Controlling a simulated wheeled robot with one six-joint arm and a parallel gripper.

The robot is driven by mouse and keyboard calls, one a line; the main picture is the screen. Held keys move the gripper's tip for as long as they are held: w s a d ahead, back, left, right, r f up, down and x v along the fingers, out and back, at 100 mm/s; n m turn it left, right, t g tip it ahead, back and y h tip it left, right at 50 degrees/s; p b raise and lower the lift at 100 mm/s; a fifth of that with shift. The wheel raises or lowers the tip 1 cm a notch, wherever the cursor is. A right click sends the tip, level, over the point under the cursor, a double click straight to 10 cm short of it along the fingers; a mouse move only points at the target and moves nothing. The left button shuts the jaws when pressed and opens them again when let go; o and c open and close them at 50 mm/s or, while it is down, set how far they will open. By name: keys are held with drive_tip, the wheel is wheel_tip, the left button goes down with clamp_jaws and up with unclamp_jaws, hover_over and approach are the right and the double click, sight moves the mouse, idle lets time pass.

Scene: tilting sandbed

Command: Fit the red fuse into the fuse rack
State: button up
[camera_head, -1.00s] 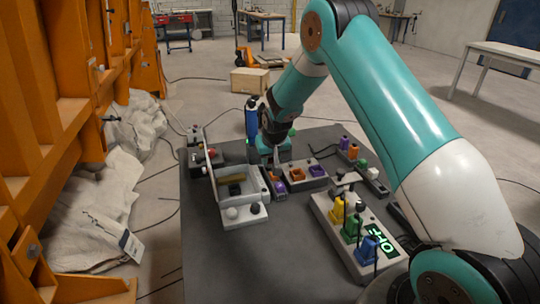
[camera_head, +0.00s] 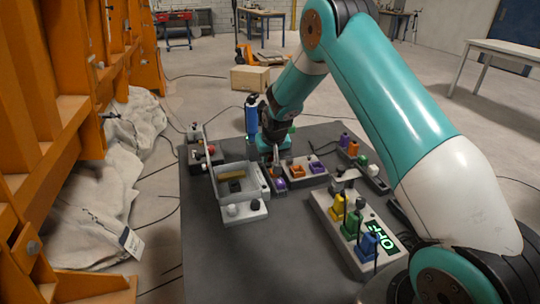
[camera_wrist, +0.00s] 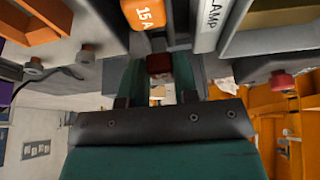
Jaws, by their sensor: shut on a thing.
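My gripper (camera_wrist: 158,82) is shut on a small dark red block, the red fuse (camera_wrist: 159,64), between its teal fingers in the wrist view. In the head view my gripper (camera_head: 275,152) is low over the far middle of the dark table, and the fuse is hidden there. Just ahead of the fuse in the wrist view is an orange fuse marked 15 A (camera_wrist: 143,14). It seems to sit in a narrow grey strip, likely the fuse rack (camera_head: 266,187), beside the clear-walled tray. I cannot see a slot, or whether the red fuse touches the rack.
The pale tray (camera_head: 245,211) stands close on the left. A grey block with an orange socket (camera_head: 297,171) stands close on the right. A blue cylinder (camera_head: 252,119) stands behind. The table's near left is clear.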

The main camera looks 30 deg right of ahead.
drive_tip(key=shift+f+b, duration=0.7)
drive_tip(key=shift+f, duration=0.5)
drive_tip(key=o, duration=1)
drive_tip(key=shift+o, duration=0.5)
drive_tip(key=shift+r, duration=0.15)
drive_tip(key=shift+d+r+p, duration=0.1)
drive_tip(key=shift+r+p, duration=0.45)
drive_tip(key=shift+r, duration=0.1)
drive_tip(key=o, duration=0.3)
drive_tip(key=shift+r+p, duration=0.5)
drive_tip(key=shift+r, duration=0.3)
drive_tip(key=shift+r+p, duration=1.7)
drive_tip(key=shift+r, duration=0.8)
